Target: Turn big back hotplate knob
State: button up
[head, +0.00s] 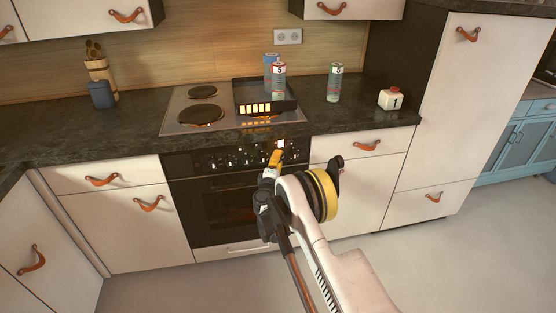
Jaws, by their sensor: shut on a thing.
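The oven's black control panel (225,159) has a row of small knobs below the worktop. My gripper (274,162), with a yellow finger pad, is at the right part of this panel. It is shut on one of the knobs; the fingers hide that knob, so I cannot tell which one it is or how far it is turned. A small bright square shows just above the fingertips. The cooktop (172,121) has a back left hotplate (203,91) and a front left hotplate (201,114) with an orange glow along its edge.
A dark tray-like object (262,90) with orange-lit segments covers the cooktop's right side. Floor in front is clear.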

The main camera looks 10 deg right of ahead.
dwell(0.3)
jog(key=o, duration=1.2)
jog(key=shift+s, duration=0.1)
jog(key=v, duration=1.1)
jog(key=shift+s+a, duration=0.1)
jog(key=shift+s, duration=0.3)
